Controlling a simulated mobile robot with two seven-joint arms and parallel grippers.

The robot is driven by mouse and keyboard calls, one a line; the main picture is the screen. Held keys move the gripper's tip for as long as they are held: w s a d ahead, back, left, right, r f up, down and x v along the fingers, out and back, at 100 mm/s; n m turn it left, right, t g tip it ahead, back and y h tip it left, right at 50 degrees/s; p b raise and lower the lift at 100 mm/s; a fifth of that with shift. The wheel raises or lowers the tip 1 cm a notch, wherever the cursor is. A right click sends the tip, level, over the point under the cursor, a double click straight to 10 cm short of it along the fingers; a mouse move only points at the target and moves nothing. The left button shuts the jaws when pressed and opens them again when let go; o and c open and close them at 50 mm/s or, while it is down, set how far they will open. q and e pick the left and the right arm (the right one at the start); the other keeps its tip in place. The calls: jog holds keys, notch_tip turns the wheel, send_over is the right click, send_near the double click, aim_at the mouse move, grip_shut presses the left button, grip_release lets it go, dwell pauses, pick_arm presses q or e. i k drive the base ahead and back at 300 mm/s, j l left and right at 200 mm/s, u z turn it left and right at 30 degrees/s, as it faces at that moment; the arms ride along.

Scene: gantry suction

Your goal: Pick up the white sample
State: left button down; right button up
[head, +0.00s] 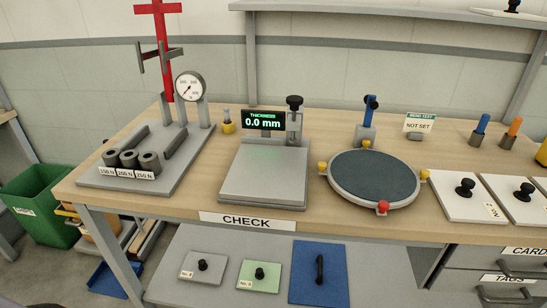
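The nearer-to-centre white plate (445,206) shows whole and carries a small label. I cannot tell which one is the white sample. Neither of my grippers is in view.
A round dark disc stand (373,178) with coloured knobs stands left of the plates. A thickness gauge (263,176) reads 0.0 mm. A weight rig (125,188) stands at the left. Grey (188,266), green (246,277) and blue (303,273) plates lie below.

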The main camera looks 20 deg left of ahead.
aim_at(463, 197)
jog(key=l+z, duration=0.15)
jog(key=l, duration=0.3)
jog(key=i+l+z, duration=0.2)
jog(key=l, duration=0.2)
jog(key=l+z, duration=0.15)
jog(key=l, duration=0.3)
